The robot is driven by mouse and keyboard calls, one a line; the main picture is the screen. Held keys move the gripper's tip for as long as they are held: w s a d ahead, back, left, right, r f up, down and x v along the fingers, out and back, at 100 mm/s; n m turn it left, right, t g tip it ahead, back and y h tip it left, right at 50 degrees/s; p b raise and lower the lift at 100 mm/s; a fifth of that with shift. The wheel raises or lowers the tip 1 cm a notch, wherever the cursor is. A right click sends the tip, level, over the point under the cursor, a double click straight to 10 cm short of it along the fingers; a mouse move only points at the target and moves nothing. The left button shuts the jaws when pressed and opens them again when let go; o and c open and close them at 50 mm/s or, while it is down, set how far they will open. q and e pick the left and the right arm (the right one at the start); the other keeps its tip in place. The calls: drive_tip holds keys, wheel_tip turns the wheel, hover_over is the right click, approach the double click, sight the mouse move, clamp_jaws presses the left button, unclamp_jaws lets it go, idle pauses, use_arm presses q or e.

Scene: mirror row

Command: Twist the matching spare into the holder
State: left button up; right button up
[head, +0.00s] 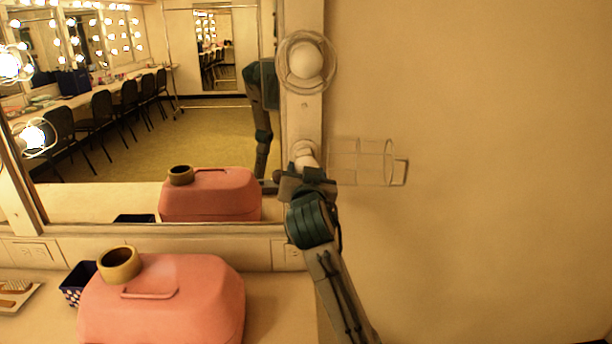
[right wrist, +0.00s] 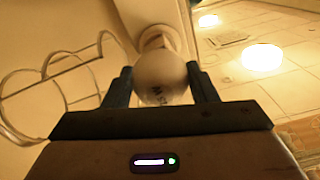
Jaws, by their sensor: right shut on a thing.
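My right gripper (head: 305,178) is raised at the right post of the mirror frame, shut on a white bulb (head: 305,156). In the right wrist view the round bulb (right wrist: 160,78), with dark print on it, sits between the two fingers (right wrist: 162,88). Its far end is at the pale round holder (right wrist: 155,38); how deep it sits I cannot tell. The bulb is unlit. A wire cage (head: 390,161) stands swung open to the right of this holder; it also shows in the right wrist view (right wrist: 42,80). My left gripper is not in view.
Another unlit bulb (head: 306,60) sits in a closed wire cage above. Lit bulbs (head: 32,136) line the left post. A pink case (head: 190,300) carries a yellow-brown ring (head: 119,264), beside a dark blue basket (head: 77,284). The wall at right is bare.

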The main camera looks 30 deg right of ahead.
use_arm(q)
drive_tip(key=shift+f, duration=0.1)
use_arm(e)
drive_tip(key=shift+m+b, duration=0.75)
drive_tip(key=shift+m, duration=0.25)
drive_tip(key=o, duration=0.9)
use_arm(q)
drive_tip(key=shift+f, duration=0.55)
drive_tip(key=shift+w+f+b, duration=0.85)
drive_tip(key=shift+b, duration=0.2)
use_arm(e)
drive_tip(key=shift+v, duration=5.4)
